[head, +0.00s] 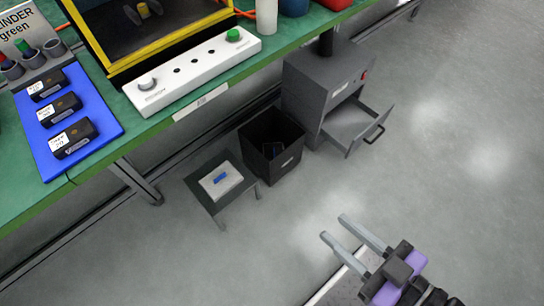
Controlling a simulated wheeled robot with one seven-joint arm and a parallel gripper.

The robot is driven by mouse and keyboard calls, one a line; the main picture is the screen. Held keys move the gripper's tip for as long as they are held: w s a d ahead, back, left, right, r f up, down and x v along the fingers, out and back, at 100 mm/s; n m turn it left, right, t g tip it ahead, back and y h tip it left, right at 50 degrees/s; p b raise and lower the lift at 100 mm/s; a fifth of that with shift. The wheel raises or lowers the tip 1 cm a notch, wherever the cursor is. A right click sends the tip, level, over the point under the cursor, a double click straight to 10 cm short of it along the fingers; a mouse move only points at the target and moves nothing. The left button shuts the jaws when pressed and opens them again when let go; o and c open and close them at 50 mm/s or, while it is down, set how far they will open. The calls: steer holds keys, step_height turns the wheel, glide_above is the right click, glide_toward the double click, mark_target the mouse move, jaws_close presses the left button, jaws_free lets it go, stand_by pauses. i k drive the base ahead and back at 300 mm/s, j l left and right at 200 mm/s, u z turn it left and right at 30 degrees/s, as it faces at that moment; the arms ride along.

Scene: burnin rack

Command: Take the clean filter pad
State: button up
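A pale, flat, square pad (221,181) with a small blue mark or tab lies on a low dark grey stand (199,183) on the floor, left of centre in the head view. It looks like the filter pad. My gripper (333,226) is at the lower right, above the floor. Its two fingers are apart with nothing between them. The gripper is well to the right of the pad and nearer the bottom of the picture, not touching it.
A black open bin (258,161) with a dark item inside stands beside the stand. A grey cabinet (306,84) has its drawer (350,123) pulled out. The green bench (24,195) overhangs at upper left, with a blue mat (45,165). The floor at right is clear.

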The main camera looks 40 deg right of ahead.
mark_target(221, 180)
steer(key=i+l, duration=0.1)
steer(key=l, duration=0.35)
steer(key=i+l+u, duration=0.1)
steer(key=l, duration=0.35)
steer(key=i+l, duration=0.15)
steer(key=l, duration=0.3)
steer(key=i+l+u, duration=0.1)
steer(key=l, duration=0.35)
steer(key=i+l, duration=0.1)
steer(key=l, duration=0.35)
steer(key=l+u, duration=0.15)
steer(key=u, duration=1.2)
